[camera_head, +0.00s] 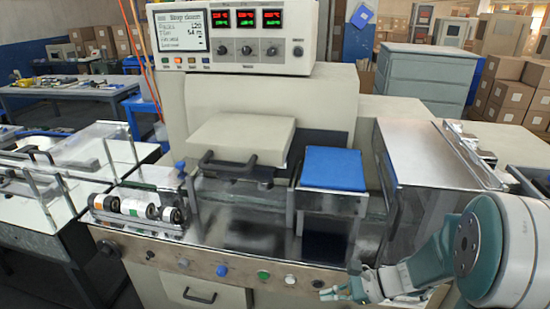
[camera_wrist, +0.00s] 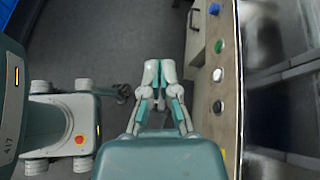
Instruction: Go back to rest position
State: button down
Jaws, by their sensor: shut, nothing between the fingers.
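My gripper (camera_head: 336,292) is at the lower right of the head view, low in front of the machine's control panel (camera_head: 190,257). In the wrist view my gripper (camera_wrist: 159,78) has its teal and white fingers together, with nothing seen between them. There it is over the dark floor, to the left of the panel edge (camera_wrist: 228,130). My arm comes in from the right side of the head view, bent at the elbow.
The panel carries a blue knob (camera_head: 222,271), a green button (camera_head: 263,276) and a white button (camera_head: 290,280). Above stand the wrapper housing (camera_head: 260,105), a blue pad (camera_head: 333,168) and a display box (camera_head: 235,37). Open floor (camera_wrist: 110,35) shows in the wrist view.

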jog(key=s+d+r+n+t+h, duration=0.3)
jog(key=s+r+n+h, duration=0.9)
jog(key=n, duration=0.5)
notch_tip(320, 180, up, 3)
jog(key=shift+s+r+t, duration=0.2)
jog(key=shift+s+t, duration=0.1)
jog(key=shift+s, duration=0.95)
